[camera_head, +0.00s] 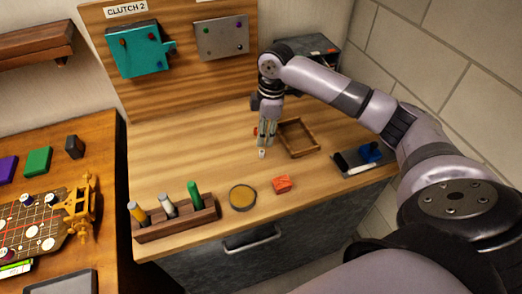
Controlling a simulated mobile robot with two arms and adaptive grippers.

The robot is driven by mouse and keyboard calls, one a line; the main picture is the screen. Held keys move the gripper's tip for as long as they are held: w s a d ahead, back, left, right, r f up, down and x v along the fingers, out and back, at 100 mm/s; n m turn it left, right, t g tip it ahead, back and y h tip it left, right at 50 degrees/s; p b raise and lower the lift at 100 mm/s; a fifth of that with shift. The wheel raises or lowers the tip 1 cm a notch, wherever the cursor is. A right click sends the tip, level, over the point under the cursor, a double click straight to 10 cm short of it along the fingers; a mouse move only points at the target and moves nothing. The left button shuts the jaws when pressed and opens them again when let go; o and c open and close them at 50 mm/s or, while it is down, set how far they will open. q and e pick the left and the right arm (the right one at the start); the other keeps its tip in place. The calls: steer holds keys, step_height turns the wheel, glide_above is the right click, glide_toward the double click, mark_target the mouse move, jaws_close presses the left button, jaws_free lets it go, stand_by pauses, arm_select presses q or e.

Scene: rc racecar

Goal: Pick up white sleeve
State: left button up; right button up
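A small white piece (262,154), which looks like the white sleeve, is on the wooden bench just below my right gripper's fingertips. My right gripper (267,140) points down over the bench, left of the wooden tray. Its fingers are close together, and at this size I cannot tell whether they are shut or touch the white piece. My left gripper is not in view.
An empty wooden tray (284,127) lies right of the gripper. A dark tray (345,171) sits at right. The bench's left middle is clear.

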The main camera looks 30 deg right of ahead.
mark_target(261, 156)
steer(key=shift+a+f, duration=0.1)
steer(key=shift+f, duration=0.4)
steer(key=shift+s+f, duration=0.25)
steer(key=shift+f, duration=0.1)
steer(key=f, duration=0.1)
steer(key=f+p, duration=0.1)
steer(key=f, duration=0.1)
steer(key=f+p, duration=0.1)
steer(key=f, duration=0.1)
steer(key=shift+a, duration=0.25)
steer(key=shift+c, duration=0.2)
steer(key=c, duration=0.7)
